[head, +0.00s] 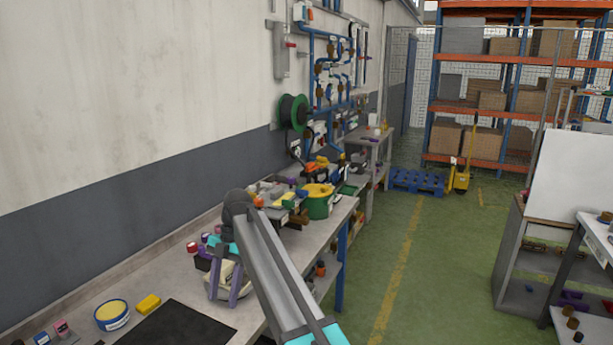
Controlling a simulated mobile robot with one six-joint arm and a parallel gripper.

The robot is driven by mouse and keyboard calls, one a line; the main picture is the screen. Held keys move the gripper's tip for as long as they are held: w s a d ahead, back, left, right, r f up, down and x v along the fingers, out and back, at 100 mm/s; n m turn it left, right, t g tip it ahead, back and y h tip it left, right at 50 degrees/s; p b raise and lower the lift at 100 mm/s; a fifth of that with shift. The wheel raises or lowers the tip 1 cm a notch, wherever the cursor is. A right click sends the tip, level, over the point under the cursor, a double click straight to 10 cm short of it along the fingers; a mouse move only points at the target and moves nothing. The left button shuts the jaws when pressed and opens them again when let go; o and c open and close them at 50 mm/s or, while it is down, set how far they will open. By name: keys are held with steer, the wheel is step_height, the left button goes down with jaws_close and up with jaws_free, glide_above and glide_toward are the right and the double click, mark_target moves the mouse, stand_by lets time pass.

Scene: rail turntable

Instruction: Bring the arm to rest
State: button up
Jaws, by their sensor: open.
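My gripper (225,300) hangs pointing down over the long workbench (70,318), with its two purple-grey fingers apart. My arm reaches out from the lower right to it, over the front edge of the bench. A cream-coloured object (222,276) shows between and behind the fingers. I cannot tell whether the fingers touch it, but they are not closed on it. The fingertips appear close to the bench top; the exact gap is not clear.
A yellow-topped tin (111,314), a yellow block (148,304) and a black mat (178,326) lie left of my gripper. A green bucket (318,203) and clutter stand behind it. Green floor (420,285) is open to the right, before a shelf unit (508,270).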

steer(key=s+d+f+m+g+b, duration=0.1)
steer(key=s+d+f+m, duration=0.15)
steer(key=d+f, duration=0.7)
steer(key=s+d+f+m+g+b, duration=0.1)
steer(key=s+d+f, duration=0.35)
steer(key=f, duration=0.95)
steer(key=s+d+f+m+g+b, duration=0.1)
steer(key=s+d+f+m, duration=0.15)
steer(key=d+f, duration=0.75)
steer(key=s+d+f+m, duration=0.5)
steer(key=s+f+m, duration=0.2)
steer(key=s+m, duration=0.1)
steer(key=s+d+f+m+t+h+b, duration=0.1)
steer(key=s+d+f+m, duration=0.4)
steer(key=s+f+m, duration=0.3)
steer(key=s+d+f+m+b, duration=0.1)
steer(key=s+d+f+m, duration=0.4)
steer(key=s+f+m, duration=0.3)
steer(key=shift+s+d+f+t+h, duration=0.2)
steer(key=shift+s+t+h, duration=0.15)
steer(key=shift+s, duration=2)
